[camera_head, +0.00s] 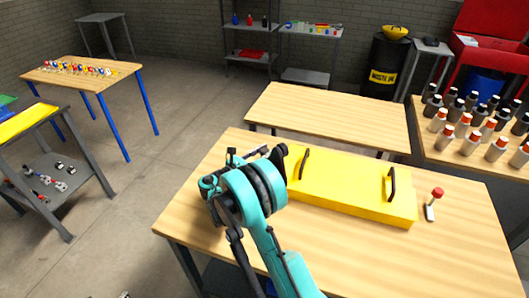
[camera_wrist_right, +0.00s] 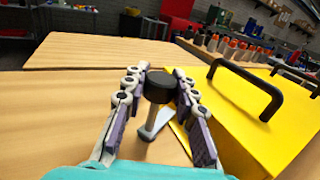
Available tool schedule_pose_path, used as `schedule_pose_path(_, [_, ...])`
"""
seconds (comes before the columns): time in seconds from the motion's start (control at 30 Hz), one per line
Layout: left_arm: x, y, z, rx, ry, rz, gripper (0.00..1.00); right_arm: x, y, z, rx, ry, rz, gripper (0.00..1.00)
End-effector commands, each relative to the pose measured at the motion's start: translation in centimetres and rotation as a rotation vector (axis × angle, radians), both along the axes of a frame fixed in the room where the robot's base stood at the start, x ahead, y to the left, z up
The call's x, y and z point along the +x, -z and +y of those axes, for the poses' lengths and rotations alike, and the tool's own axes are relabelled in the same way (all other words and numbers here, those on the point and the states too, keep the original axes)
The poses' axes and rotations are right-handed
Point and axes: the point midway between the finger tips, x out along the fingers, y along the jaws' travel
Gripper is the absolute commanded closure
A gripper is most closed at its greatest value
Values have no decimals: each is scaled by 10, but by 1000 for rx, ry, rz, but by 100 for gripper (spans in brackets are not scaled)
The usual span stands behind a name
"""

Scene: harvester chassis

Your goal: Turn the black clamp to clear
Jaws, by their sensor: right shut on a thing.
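The black clamp (camera_wrist_right: 161,87) has a round black knob on a grey metal lever and stands beside the yellow chassis (camera_wrist_right: 255,125). In the right wrist view my right gripper (camera_wrist_right: 158,78) has its two fingers on either side of the knob, shut on it. In the head view my right gripper (camera_head: 246,155) is at the left end of the yellow chassis (camera_head: 340,190); its own body and arm hide the clamp there. My left gripper does not show.
The chassis lies on a wooden table and has two black handles (camera_head: 391,184). A red-knobbed clamp (camera_head: 435,197) stands at its right end. An empty wooden table (camera_head: 330,115) is behind. Bottles (camera_head: 470,120) crowd the right table. The wood left of the chassis is clear.

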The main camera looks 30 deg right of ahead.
Motion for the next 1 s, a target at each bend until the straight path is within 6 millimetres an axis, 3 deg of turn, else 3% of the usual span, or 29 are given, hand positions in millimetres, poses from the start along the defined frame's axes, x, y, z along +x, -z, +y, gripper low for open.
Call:
schedule_pose_path(0.37, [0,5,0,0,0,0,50,-1,1,-1,0,-123,0,100])
schedule_pose_path(1.0, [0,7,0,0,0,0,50,-2,0,-2,0,-625,0,100])
